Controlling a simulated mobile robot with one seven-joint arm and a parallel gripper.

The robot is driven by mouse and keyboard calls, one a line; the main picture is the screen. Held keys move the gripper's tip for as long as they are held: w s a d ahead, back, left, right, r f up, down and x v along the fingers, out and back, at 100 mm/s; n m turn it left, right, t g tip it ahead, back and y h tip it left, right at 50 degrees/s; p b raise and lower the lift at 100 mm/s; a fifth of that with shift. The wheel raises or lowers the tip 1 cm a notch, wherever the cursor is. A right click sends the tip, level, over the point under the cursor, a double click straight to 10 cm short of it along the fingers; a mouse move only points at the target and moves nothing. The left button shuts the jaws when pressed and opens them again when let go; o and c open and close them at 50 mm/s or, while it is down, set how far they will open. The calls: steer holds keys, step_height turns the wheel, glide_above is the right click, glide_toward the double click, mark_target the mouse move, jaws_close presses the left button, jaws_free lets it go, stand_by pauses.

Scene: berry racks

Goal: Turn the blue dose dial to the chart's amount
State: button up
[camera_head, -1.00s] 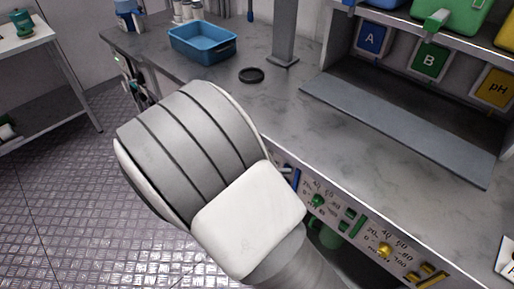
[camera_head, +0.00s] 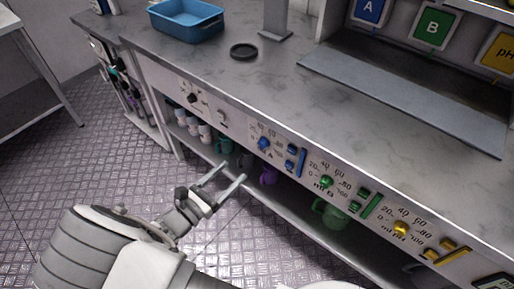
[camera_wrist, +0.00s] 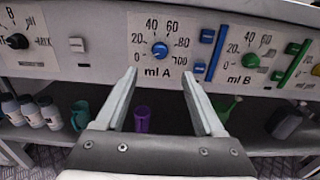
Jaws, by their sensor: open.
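The blue dose dial (camera_head: 264,143) sits on the white panel marked "ml A" along the counter's front. In the wrist view the blue dial (camera_wrist: 159,49) is ringed by numbers from 0 to 100; its exact setting is too small to read. My gripper (camera_head: 231,172) is open and empty, in front of and below the panel. In the wrist view its fingertips (camera_wrist: 159,73) are spread just below the dial, one to each side, apart from it. I cannot make out a readable chart in these frames.
A blue slider (camera_wrist: 216,52) lies right of the dial, then the green dial (camera_wrist: 250,61) marked B. A yellow dial (camera_head: 401,229) is farther right, a black knob (camera_wrist: 18,41) left. Cups, including a purple one (camera_wrist: 142,118), stand on the shelf below. The counter (camera_head: 230,75) overhangs the panel.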

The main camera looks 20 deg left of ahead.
mark_target(261, 145)
steer(key=b+x, duration=0.1)
steer(key=x, duration=1.1)
steer(key=shift+w+f+b, duration=0.1)
steer(key=shift+b, duration=0.25)
jaws_close()
